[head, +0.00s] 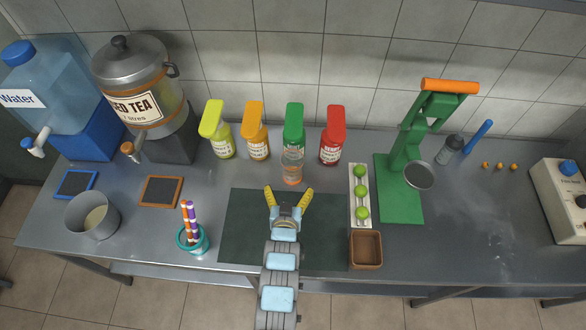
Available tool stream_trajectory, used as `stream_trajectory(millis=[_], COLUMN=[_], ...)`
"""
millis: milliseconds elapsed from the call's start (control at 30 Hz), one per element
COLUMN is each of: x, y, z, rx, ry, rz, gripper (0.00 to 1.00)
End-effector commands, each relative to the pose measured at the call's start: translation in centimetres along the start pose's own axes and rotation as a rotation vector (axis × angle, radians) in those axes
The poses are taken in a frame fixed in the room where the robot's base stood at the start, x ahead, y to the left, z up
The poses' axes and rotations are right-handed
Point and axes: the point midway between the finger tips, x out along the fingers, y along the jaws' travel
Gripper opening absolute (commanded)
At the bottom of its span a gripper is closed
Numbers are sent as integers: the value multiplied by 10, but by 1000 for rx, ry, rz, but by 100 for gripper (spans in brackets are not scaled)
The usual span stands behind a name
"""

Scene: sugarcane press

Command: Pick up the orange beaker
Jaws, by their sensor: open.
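The orange beaker (292,172) looks like a clear cup with an orange tint at its base. It stands upright in front of the green-topped bottle (294,120), at the back edge of the dark mat. My gripper (289,189) is open, with its two yellow fingers spread apart. It is over the mat, just on the near side of the beaker. The fingertips point toward the beaker, and nothing shows between them. I cannot tell the exact gap or height between the fingers and the beaker.
A red bottle (332,136) stands right of the beaker, and an orange-topped bottle (256,132) and a yellow one (217,130) stand left. A white tray of limes (353,206), a brown box (365,249) and a green press (402,190) are to the right. The dark mat (240,225) is otherwise bare.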

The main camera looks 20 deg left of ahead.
Motion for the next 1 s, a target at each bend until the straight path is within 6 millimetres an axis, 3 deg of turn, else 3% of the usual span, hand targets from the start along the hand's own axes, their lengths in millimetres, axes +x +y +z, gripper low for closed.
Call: stream_trajectory(millis=[600,1000], x=[69,87], y=[1,1], z=[-2,-2], rx=[0,0], ry=[4,4], rz=[1,1], gripper=[100,100])
